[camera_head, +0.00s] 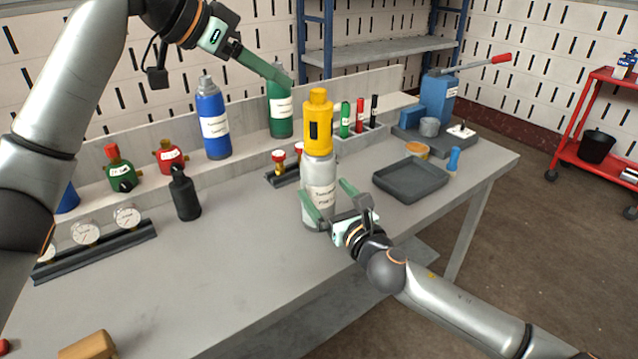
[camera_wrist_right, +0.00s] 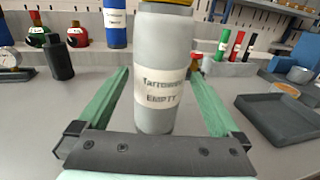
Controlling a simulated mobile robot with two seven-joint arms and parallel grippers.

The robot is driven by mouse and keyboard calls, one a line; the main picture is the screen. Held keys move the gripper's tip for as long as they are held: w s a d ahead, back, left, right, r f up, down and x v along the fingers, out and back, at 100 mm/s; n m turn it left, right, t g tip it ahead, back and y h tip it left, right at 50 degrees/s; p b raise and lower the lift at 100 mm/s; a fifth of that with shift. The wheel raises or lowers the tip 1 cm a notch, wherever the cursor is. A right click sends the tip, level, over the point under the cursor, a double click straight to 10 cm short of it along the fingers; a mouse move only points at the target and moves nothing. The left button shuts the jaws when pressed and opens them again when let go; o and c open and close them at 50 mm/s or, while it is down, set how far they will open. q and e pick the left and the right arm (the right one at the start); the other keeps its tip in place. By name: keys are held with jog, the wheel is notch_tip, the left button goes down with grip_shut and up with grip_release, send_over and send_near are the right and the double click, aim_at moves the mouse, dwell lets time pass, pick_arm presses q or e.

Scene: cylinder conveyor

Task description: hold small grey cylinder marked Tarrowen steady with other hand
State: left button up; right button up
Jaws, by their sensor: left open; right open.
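The small grey cylinder (camera_head: 319,186) stands upright on the bench, with a yellow cap or valve guard (camera_head: 318,122) on top. Its label reads Tarrowen EMPTY in the right wrist view (camera_wrist_right: 159,88). My right gripper (camera_head: 330,205) is open, with one green finger on each side of the cylinder's lower body. In the right wrist view the cylinder stands between the fingers, with gaps visible on both sides. My left gripper (camera_head: 268,70) is raised above the back of the bench, up and left of the yellow cap, away from the cylinder. Its fingers overlap in this view.
A blue cylinder (camera_head: 212,122) and a green cylinder (camera_head: 280,110) stand behind. A black bottle (camera_head: 185,196) and a gauge rack (camera_head: 98,250) are to the left. A dark tray (camera_head: 410,180) lies to the right.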

jog(key=shift+x, duration=2.05)
